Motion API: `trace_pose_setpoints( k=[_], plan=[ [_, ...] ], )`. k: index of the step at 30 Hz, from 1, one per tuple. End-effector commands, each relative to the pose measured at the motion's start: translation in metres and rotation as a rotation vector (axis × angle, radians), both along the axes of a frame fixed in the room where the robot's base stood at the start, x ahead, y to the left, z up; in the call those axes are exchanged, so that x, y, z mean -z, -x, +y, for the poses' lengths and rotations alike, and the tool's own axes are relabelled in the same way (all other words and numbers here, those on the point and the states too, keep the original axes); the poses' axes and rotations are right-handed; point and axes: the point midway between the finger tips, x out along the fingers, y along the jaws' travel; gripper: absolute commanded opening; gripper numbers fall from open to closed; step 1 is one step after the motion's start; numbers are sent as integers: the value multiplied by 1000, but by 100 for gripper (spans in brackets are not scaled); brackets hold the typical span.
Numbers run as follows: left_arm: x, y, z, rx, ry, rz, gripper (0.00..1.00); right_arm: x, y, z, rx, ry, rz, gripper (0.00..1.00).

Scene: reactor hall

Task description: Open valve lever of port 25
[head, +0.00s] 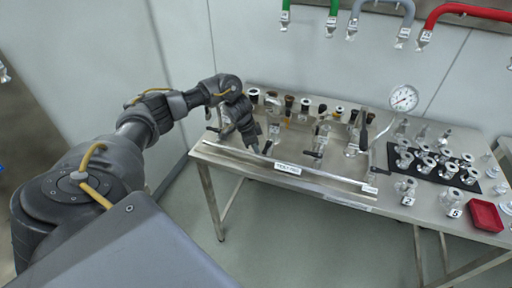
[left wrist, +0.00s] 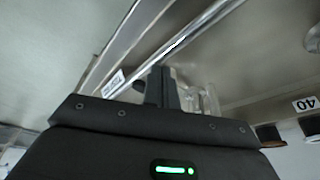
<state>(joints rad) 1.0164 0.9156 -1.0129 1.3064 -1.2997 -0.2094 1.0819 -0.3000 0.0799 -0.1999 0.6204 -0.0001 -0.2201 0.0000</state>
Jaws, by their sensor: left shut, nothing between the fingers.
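My left gripper (head: 254,146) reaches in from the left over the left part of the metal bench. Its fingers are shut with nothing between them, beside the leftmost valve fittings (head: 272,138). In the left wrist view the closed dark fingers (left wrist: 163,86) point towards a metal rail, with a clear fitting (left wrist: 208,100) close beside them. Several ports with dark and pale caps stand along the bench's back. Black-handled valve levers (head: 318,153) stand in the middle. I cannot read a 25 label on any port. My right gripper is not in view.
The metal bench (head: 225,155) has a raised front rail (head: 325,179). A pressure gauge (head: 403,98) stands at the back, and a black mat (head: 428,171) with several fittings and a red tray (head: 485,216) lie at right. A 40 label (left wrist: 306,103) shows in the wrist view.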

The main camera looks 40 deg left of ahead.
Motion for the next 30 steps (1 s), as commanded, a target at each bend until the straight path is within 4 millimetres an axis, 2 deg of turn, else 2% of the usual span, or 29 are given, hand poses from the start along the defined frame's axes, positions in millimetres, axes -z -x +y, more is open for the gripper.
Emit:
trace_pose_setpoints(
  k=[12,15,18,30],
  plan=[
    [-52,0,0,0,-1,1,0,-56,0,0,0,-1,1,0],
    [-62,0,0,1,-1,1,0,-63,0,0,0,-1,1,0],
    [-68,0,0,0,-1,1,0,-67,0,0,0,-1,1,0],
    [-67,0,0,0,0,0,0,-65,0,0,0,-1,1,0]
  ],
)
